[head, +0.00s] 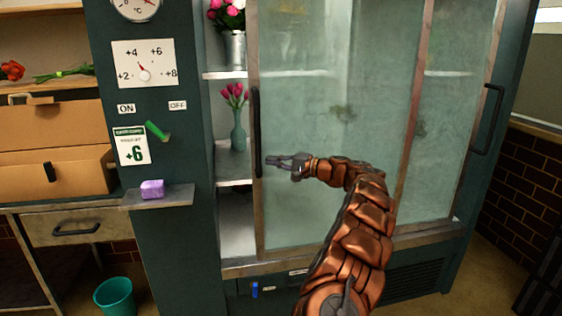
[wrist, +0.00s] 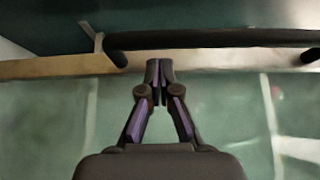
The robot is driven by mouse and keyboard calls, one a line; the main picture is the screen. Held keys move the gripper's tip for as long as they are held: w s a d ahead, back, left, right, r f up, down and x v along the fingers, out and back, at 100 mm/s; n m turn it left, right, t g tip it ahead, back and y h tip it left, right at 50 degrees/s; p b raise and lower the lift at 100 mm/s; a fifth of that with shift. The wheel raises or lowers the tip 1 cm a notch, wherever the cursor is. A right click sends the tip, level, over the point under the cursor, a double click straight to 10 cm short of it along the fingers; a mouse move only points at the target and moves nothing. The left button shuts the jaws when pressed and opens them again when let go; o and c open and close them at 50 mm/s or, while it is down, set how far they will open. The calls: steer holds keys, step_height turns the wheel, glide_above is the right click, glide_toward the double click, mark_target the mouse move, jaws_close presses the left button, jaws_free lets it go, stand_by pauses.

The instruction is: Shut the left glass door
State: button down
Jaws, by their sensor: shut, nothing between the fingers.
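The left glass door (head: 300,110) is a frosted pane in a metal frame. It stands partly open, with a gap at its left showing the cabinet's shelves. Its black upright handle (head: 257,135) is on the door's left edge; it also shows in the wrist view (wrist: 220,40). My gripper (head: 272,160) is shut and empty, in front of the glass just right of the handle's lower part. In the wrist view my fingertips (wrist: 159,64) overlap the door's frame strip (wrist: 210,63) beside the handle. I cannot tell whether they touch it.
The right glass door (head: 455,110) has its own black handle (head: 486,120). Pink tulips in a vase (head: 238,138) stand on a shelf inside the gap. A small ledge (head: 170,198) with a purple block (head: 152,189) sticks out at the left. A teal bin (head: 115,296) stands on the floor.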

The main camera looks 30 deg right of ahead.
steer(key=shift+w+a, duration=0.1)
steer(key=shift+a, duration=0.45)
